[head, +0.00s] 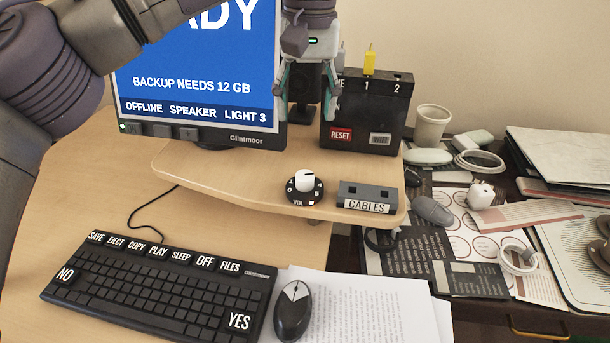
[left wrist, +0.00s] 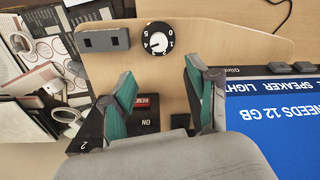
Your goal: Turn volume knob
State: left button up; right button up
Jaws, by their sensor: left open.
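The volume knob (head: 304,181) has a white cap on a round black dial with white numbers and the label VOL. It stands on the raised wooden shelf (head: 230,170), left of the cables block. In the left wrist view the knob (left wrist: 158,40) is near the top middle, beyond the fingertips. My left gripper (head: 309,102) points down with its teal fingers spread apart and nothing between them. It is apart from the knob, above it in the head picture, in front of the monitor's right edge. My right gripper is not in view.
The monitor (head: 190,60) stands left of the gripper. A black box (head: 360,118) with a RESET label and a yellow switch stands to its right. The CABLES block (head: 367,197) is beside the knob. A keyboard (head: 155,280) and mouse (head: 292,311) lie on the lower desk.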

aim_at(305, 175)
pick_arm(q)
notch_tip(305, 175, down, 12)
jog(key=b, duration=0.3)
jog(key=shift+f, duration=0.7)
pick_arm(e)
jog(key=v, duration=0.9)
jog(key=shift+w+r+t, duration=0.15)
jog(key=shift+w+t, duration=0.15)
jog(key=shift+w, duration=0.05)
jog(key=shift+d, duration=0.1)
pick_arm(q)
grip_shut()
